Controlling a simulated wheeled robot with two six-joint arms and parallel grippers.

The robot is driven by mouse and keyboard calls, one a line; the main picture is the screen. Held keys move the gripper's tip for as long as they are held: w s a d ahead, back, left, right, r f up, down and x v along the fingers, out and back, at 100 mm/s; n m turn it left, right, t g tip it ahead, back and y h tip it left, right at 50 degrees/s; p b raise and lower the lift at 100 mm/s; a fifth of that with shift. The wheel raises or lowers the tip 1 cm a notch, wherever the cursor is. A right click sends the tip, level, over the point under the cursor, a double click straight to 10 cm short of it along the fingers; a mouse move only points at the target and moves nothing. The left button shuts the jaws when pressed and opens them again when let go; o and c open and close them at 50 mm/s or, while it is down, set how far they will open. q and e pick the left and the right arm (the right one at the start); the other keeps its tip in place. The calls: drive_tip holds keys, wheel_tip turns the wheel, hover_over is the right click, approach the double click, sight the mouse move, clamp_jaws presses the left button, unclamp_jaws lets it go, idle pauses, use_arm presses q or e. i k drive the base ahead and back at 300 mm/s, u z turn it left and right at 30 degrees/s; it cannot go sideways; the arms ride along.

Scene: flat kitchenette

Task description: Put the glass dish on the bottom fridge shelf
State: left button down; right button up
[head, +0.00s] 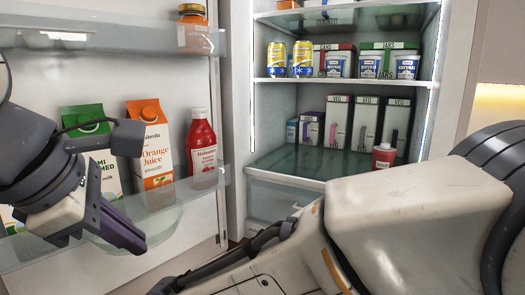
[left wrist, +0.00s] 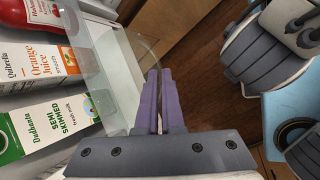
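The bottom fridge shelf (head: 290,160) is a glass shelf above a drawer, in the middle of the head view. Several boxes (head: 366,122) stand along its back, and a small red soup container (head: 384,156) stands at its front right. My left gripper (head: 138,246) is in front of the open door's lower bin, left of the shelf. My right gripper is out of view; my right arm crosses the lower right of the head view.
The lower door bin (head: 205,184) holds a milk carton (head: 100,160), an orange juice carton (head: 151,145) and a ketchup bottle (head: 201,145). A higher fridge shelf holds cans (head: 303,58) and tubs (head: 370,66). The front left of the bottom shelf is clear.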

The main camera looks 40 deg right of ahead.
sight(305, 159)
drive_tip(key=z, duration=0.95)
drive_tip(key=i, duration=1)
